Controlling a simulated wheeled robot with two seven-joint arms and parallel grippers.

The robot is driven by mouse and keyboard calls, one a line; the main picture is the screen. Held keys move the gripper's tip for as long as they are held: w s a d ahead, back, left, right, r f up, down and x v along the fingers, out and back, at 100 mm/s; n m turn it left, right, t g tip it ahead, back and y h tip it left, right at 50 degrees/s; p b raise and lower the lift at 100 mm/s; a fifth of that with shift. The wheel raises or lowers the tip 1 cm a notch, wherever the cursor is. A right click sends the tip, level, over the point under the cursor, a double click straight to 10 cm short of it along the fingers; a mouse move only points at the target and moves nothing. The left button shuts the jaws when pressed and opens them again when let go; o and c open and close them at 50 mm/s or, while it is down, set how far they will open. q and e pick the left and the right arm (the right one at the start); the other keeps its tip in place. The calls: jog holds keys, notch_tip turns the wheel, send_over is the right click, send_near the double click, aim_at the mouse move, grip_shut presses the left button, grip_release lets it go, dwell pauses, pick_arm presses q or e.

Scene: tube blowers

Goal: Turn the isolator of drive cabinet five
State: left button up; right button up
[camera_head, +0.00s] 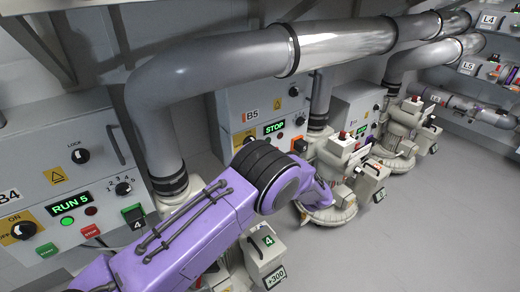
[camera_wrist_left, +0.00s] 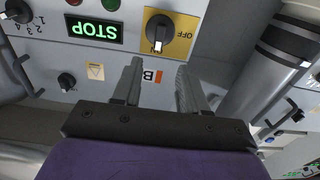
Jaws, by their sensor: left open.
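Drive cabinet B5 (camera_head: 263,100) is grey, with an orange-marked B5 label and a green STOP display (camera_head: 274,127). Its isolator (camera_wrist_left: 160,34) is a black rotary knob on a yellow ON/OFF plate, upside down in the left wrist view. Its white pointer mark lies at the ON lettering. In the head view my purple left arm partly covers the lower part of the cabinet, and the gripper is hidden. In the left wrist view my left gripper (camera_wrist_left: 159,72) is open and empty, fingers toward the panel, short of the knob. One finger partly covers the B5 label.
Cabinet B4 (camera_head: 55,180), showing RUN 5, stands at the left. A thick grey pipe (camera_head: 155,120) rises between the cabinets; a pipe (camera_wrist_left: 270,75) also stands beside the gripper. Blower machines (camera_head: 345,165) stand to the right. Open floor (camera_head: 440,220) lies at the lower right.

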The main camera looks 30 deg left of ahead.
pick_arm(q)
jog(key=b+x, duration=0.1)
jog(key=x, duration=0.9)
jog(key=shift+w, duration=0.15)
jog(key=shift+a, duration=0.15)
grip_shut()
